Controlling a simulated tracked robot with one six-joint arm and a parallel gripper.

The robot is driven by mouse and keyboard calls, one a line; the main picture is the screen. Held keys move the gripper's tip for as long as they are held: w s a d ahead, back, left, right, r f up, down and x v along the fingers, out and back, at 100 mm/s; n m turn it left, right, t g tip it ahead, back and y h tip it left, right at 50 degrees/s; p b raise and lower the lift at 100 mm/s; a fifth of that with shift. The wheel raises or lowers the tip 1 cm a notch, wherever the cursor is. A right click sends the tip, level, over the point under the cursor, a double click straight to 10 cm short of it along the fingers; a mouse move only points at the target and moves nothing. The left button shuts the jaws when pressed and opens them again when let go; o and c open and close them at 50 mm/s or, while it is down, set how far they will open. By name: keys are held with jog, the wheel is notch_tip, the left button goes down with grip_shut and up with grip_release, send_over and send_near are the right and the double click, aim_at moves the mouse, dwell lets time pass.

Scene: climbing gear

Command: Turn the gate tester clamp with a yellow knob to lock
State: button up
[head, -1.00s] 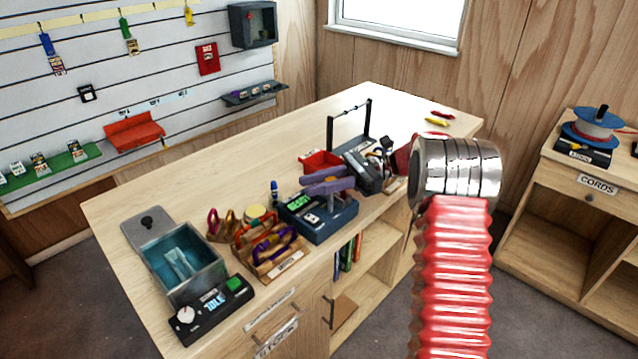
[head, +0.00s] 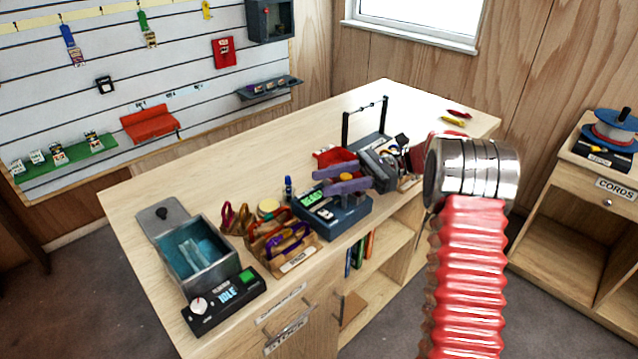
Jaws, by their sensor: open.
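The gate tester (head: 333,215) is a blue box with a lit green display, standing near the front edge of the workbench. A small yellow patch, apparently the clamp's knob (head: 318,176), shows just above it. My gripper (head: 327,181) is open, its two lilac fingers reaching left over the tester from a dark grey body. The yellow patch is at the left ends of the fingers, seemingly between them. I cannot tell whether they touch it. The fingers cover much of the clamp, and its turn position is not readable.
A wooden rack with coloured carabiners (head: 283,247) stands left of the tester, with a blue marker (head: 288,188) behind. Further left are an open grey tank (head: 202,264) and a black control box (head: 225,302). A red bin (head: 335,157) and a wire stand (head: 345,130) are behind.

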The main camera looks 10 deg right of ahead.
jog(key=shift+c, duration=0.5)
jog(key=shift+a+r, duration=0.2)
jog(key=shift+r, duration=0.5)
jog(key=c, duration=0.4)
jog(key=s+a+n+h, duration=0.1)
jog(key=s, duration=0.1)
jog(key=s+a+r+h, duration=0.1)
jog(key=s+a+h, duration=0.1)
jog(key=s+a+r+n+h, duration=0.1)
jog(key=s, duration=0.1)
jog(key=shift+a+n, duration=0.3)
jog(key=shift+a, duration=0.05)
grip_shut()
jog(key=s+d+f+n+t+h, duration=0.1)
jog(key=s+d+n+t+h, duration=0.2)
jog(key=s+n+h, duration=0.3)
jog(key=s+d+f+n+t+h, duration=0.1)
jog(key=s+d+n+t+h, duration=0.2)
jog(key=s, duration=1.4)
jog(key=shift+n+t+h, duration=1.5)
jog(key=shift+n+h, duration=0.7)
jog(key=shift+h, duration=0.1)
